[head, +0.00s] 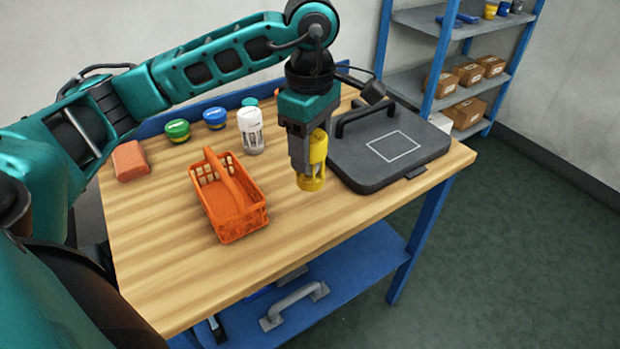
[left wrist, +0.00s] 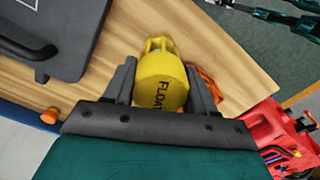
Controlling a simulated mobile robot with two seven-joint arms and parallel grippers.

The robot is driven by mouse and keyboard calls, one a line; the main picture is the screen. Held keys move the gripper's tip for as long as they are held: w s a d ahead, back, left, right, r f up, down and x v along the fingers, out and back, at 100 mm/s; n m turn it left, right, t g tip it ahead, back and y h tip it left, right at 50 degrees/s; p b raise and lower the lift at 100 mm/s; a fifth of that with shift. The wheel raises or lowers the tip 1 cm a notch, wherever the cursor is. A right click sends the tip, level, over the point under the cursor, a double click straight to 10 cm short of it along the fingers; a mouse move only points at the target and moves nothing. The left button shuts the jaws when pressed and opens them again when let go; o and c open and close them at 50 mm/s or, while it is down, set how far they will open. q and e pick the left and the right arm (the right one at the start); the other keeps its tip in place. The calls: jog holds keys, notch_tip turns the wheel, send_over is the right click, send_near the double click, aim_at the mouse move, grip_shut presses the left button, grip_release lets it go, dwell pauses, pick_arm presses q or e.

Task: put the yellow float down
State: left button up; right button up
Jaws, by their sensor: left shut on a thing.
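The yellow float (head: 315,165) is held in my left gripper (head: 303,158), which is shut on it above the wooden table, between the orange basket and the grey case. My right gripper is not in view.
An orange basket (head: 234,224) stands left of the float. A dark grey case (head: 378,179) with a handle lies close on its right. A white bottle (head: 251,131), green and blue tubs and an orange block (head: 129,160) stand behind. The front wood (head: 295,225) is clear.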

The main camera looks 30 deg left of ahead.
aim_at(311, 178)
pick_arm(q)
jog(key=shift+f, duration=3.6)
jog(key=shift+f, duration=0.15)
jog(key=o, duration=1.4)
jog(key=shift+o, duration=0.2)
notch_tip(311, 178, up, 12)
jog(key=shift+r, duration=0.15)
